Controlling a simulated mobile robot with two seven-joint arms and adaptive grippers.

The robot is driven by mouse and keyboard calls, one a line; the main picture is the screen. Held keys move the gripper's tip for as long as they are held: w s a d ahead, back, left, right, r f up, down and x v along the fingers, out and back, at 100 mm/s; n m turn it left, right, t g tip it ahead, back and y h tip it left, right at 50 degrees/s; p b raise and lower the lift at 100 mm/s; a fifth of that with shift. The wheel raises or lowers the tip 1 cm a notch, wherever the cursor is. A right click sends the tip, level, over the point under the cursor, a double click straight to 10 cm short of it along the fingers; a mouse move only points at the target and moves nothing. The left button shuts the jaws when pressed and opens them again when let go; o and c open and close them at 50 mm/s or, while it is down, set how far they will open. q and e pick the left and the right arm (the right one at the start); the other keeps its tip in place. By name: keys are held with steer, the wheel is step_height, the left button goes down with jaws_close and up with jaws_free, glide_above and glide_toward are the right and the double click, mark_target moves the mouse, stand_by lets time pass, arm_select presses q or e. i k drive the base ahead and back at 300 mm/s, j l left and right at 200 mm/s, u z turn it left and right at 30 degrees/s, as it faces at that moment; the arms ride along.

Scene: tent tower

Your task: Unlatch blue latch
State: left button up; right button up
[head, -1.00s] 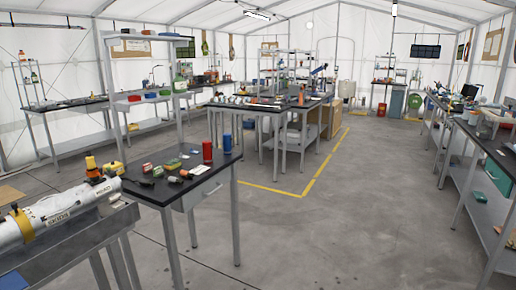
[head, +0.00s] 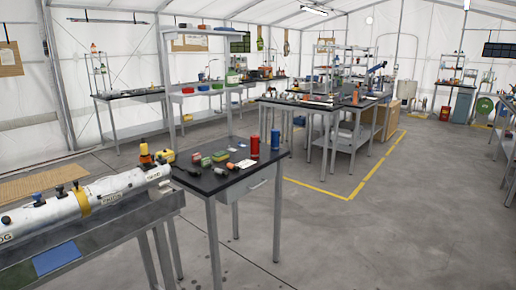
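A long white cylinder (head: 118,186) with a yellow band (head: 83,201) lies on a grey bench (head: 112,226) at the left in the head view. Several small dark knobs or latches (head: 60,191) stick up along its top. A flat blue pad (head: 56,257) lies on the bench in front of the cylinder. Neither of my grippers is in view.
A black-topped table (head: 225,180) behind the bench holds a red cylinder (head: 275,139), a blue cylinder (head: 254,147) and several small items. A tan mat (head: 42,182) lies behind the white cylinder. The concrete floor (head: 390,230) at the right is clear.

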mark_target(37, 196)
steer(key=u, duration=1.45)
